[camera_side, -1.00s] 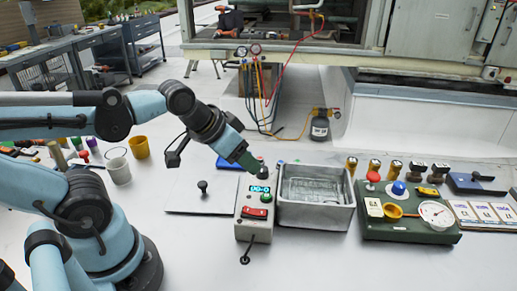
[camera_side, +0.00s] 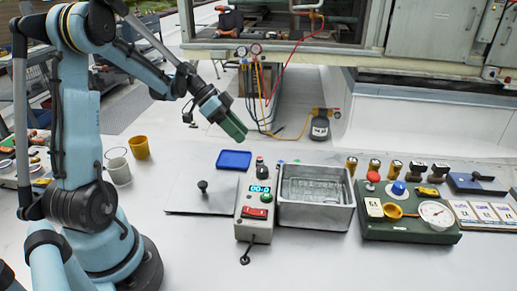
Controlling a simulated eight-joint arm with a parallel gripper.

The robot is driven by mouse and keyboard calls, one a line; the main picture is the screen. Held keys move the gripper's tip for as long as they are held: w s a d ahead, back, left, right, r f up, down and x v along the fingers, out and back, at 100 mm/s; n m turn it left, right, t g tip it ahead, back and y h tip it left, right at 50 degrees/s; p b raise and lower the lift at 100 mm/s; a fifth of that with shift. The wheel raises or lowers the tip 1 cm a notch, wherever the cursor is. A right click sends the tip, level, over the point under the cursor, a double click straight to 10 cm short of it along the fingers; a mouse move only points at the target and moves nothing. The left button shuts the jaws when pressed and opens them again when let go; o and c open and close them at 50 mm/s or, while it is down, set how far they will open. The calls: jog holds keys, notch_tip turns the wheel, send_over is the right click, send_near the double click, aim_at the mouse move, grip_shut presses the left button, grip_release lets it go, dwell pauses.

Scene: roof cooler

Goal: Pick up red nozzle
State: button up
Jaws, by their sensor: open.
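My gripper (camera_side: 236,129), with green fingers, is raised above the worktop, left of centre. It points down and to the right, with nothing seen in it. I cannot pick out the red nozzle for sure. A small dark upright piece with some red (camera_side: 260,161) stands behind the control box (camera_side: 254,222). A red knob (camera_side: 373,177) sits on the green box at right. Several small coloured pieces lie on a tray at far left (camera_side: 38,160), partly hidden by my arm. My gripper is apart from all of these.
A metal basin (camera_side: 316,222) stands beside the control box. A blue tray (camera_side: 234,160) lies below my gripper. The green box (camera_side: 410,228) with a gauge is at right. The front worktop is clear.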

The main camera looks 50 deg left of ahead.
jog(key=a+f+m+h, duration=0.1)
jog(key=a, duration=0.1)
jog(key=s+a+f+m+t, duration=0.1)
jog(key=a, duration=0.1)
jog(key=s+a+f+m+h, duration=0.1)
jog(key=a, duration=0.2)
jog(key=shift+f+t+h, duration=0.1)
jog(key=shift+t+h, duration=0.2)
jog(key=shift+t, duration=0.1)
jog(key=shift+s+a+f+m, duration=0.15)
jog(key=shift+a+m, duration=0.1)
jog(key=shift+m, duration=0.15)
jog(key=shift+f, duration=0.15)
send_near(259, 157)
jog(key=shift+w+d+f, duration=0.15)
jog(key=shift+d+f, duration=0.3)
jog(key=shift+d, duration=0.1)
jog(key=shift+w+d+f, duration=0.15)
jog(key=shift+d+f, duration=0.3)
jog(key=shift+d, duration=0.1)
jog(key=shift+w+r+x, duration=0.1)
jog(key=shift+w+x, duration=0.05)
jog(key=shift+x, duration=1.15)
jog(key=shift+w+r+x, duration=0.15)
jog(key=shift+x, duration=1.2)
jog(key=shift+c, duration=0.2)
grip_shut()
